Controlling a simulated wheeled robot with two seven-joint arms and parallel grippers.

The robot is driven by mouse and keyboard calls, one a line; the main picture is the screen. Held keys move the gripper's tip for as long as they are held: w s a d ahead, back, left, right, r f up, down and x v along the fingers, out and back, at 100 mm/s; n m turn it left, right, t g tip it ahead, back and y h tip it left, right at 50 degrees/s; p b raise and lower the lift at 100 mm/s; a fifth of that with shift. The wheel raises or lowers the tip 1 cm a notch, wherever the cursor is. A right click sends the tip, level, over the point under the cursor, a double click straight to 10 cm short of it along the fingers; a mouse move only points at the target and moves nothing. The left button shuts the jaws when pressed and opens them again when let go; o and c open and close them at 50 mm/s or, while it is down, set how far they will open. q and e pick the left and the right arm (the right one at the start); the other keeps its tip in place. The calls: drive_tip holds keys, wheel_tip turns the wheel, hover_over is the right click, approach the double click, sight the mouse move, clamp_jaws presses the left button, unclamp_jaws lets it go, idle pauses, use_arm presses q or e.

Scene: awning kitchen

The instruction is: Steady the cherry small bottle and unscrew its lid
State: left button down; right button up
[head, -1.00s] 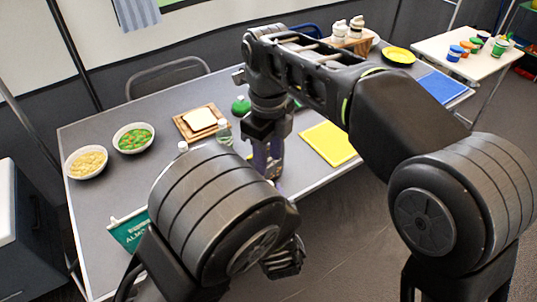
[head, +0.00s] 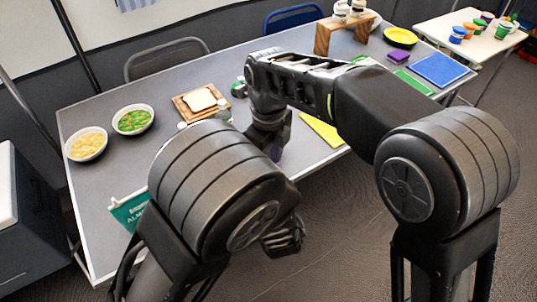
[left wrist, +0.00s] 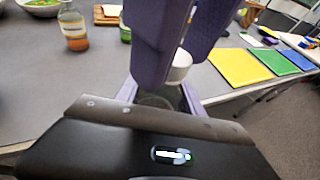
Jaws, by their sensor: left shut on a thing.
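The small bottle (left wrist: 158,99) stands in the left wrist view as a clear, dark-looking body with a white lid (left wrist: 180,66). My left gripper (left wrist: 162,92) is shut on its body, with one purple finger on each side. My right gripper (left wrist: 182,50) reaches down from above, its two purple fingers on either side of the lid; the near finger hides part of it. I cannot tell whether they touch the lid. In the head view, my right gripper (head: 275,152) is partly hidden, and the left arm covers the bottle.
Another bottle with orange-brown contents (left wrist: 74,30) stands nearby. Two food bowls (head: 87,145) and a bread board (head: 200,101) lie at the left and back. A yellow mat (head: 322,131) lies right of my right gripper. A green sign (head: 128,210) stands at the front edge.

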clamp_jaws()
idle(0.3)
idle(0.3)
